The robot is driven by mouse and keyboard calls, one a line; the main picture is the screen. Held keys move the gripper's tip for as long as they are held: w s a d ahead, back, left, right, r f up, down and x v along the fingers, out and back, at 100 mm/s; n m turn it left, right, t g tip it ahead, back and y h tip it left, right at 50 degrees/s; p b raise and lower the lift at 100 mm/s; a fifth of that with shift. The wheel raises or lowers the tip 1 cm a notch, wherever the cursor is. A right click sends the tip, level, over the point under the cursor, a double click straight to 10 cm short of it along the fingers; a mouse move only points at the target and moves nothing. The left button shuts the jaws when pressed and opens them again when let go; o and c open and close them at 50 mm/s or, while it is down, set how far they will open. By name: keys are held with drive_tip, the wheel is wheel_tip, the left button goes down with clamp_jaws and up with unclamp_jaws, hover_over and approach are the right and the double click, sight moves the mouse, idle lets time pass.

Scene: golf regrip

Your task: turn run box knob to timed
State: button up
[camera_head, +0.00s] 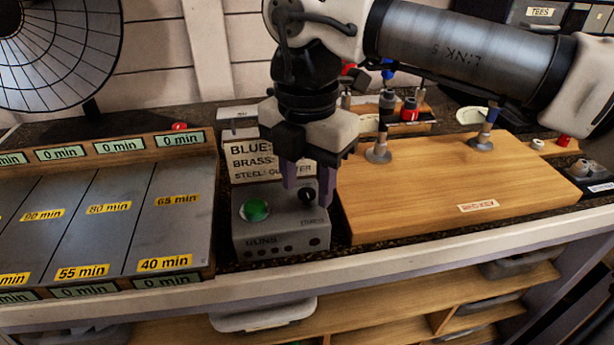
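The run box (280,243) is a grey metal box on the bench, with a round green button (255,209) on its top left and a dark knob (307,194) on its top right. Small dark holes and lettering run along its front; the lettering by the knob is too small to read surely. My gripper (308,193) points down over the right part of the box. Its two purple fingers are spread, one on each side of the knob, with a gap showing between. I cannot tell which way the knob points.
A sign (256,161) with colour words stands behind the box. To the left is a slanted rack (178,205) with minute labels. To the right lies a wooden board (420,205) with small upright stands. A fan (55,50) is at the far left.

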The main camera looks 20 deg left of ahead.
sight(307, 192)
drive_tip(key=shift+r, duration=0.1)
wheel_tip(307, 192, up, 14)
drive_tip(key=p, duration=0.1)
idle(0.4)
drive_tip(key=shift+f, duration=0.2)
